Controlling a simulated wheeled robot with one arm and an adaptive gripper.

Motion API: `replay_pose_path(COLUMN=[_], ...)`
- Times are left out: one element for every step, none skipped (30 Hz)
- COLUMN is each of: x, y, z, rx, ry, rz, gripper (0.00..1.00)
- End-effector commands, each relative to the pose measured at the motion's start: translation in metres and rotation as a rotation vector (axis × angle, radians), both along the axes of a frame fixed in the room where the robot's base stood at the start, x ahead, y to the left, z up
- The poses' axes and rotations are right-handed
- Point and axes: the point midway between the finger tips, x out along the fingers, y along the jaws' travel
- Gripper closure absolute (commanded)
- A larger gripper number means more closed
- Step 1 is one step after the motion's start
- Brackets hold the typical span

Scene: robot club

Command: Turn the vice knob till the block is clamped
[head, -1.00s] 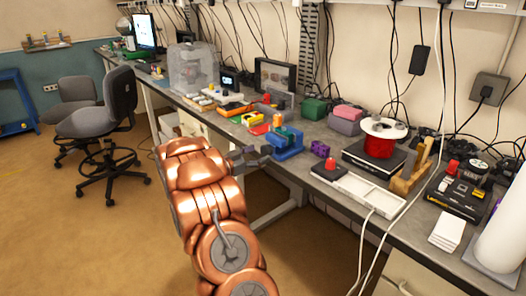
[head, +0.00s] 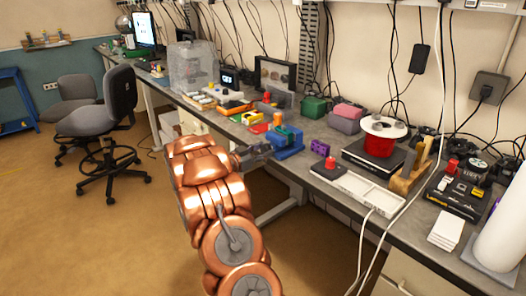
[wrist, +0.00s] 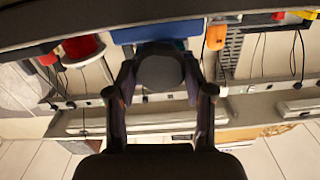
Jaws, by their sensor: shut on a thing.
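The blue vice (head: 289,152) stands at the front edge of the workbench in the head view; its blue body also shows behind the knob in the wrist view (wrist: 150,35). The vice knob (wrist: 160,72) is a dark grey round piece facing the wrist camera. My gripper (wrist: 160,78) is shut on the knob, one finger on each side. In the head view my gripper (head: 256,152) reaches the vice from the left. Small blue-green pieces show on top of the vice; I cannot tell which is the block or whether the jaws touch it.
A purple piece (head: 320,146) and a black box with a red button (head: 329,165) lie right of the vice. A red spool (head: 380,142) stands farther right. Colourful small parts crowd the bench behind. The floor in front is clear.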

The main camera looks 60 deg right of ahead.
Motion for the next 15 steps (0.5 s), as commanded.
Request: replay_pose_path(x=[-0.0001, -0.0002, -0.0002, -0.0002, -0.0002, -0.0002, -0.0002, -0.0002, -0.0002, -0.0003, -0.0002, -0.0003, -0.0004, -0.0004, -0.0004], y=[0.0000, 0.0001, 0.0001, 0.0001, 0.0001, 0.0001, 0.0001, 0.0001, 0.0001, 0.0001, 0.0001, 0.0001, 0.0001, 0.0000, 0.0001], z=[-0.0001, -0.0001, 0.0000, 0.0000, 0.0000, -0.0001, -0.0001, -0.0001, -0.0001, -0.0003, -0.0005, -0.0008, -0.0011, -0.0014, -0.0020], rx=[0.000, 0.000, 0.000, 0.000, 0.000, 0.000, 0.000, 0.000, 0.000, 0.000, -0.001, -0.002, -0.002, -0.003, -0.006], ry=[0.000, 0.000, 0.000, 0.000, 0.000, 0.000, 0.000, 0.000, 0.000, -0.001, -0.003, -0.006, -0.011, -0.016, -0.024], rz=[0.000, 0.000, -0.001, 0.000, -0.001, -0.001, -0.001, -0.001, -0.001, -0.001, -0.001, -0.001, -0.001, -0.001, -0.001], gripper=[0.60, 0.63, 0.68, 0.71, 0.74, 0.78, 0.81, 0.83, 0.83, 0.83, 0.83, 0.83, 0.83, 0.83, 0.83])
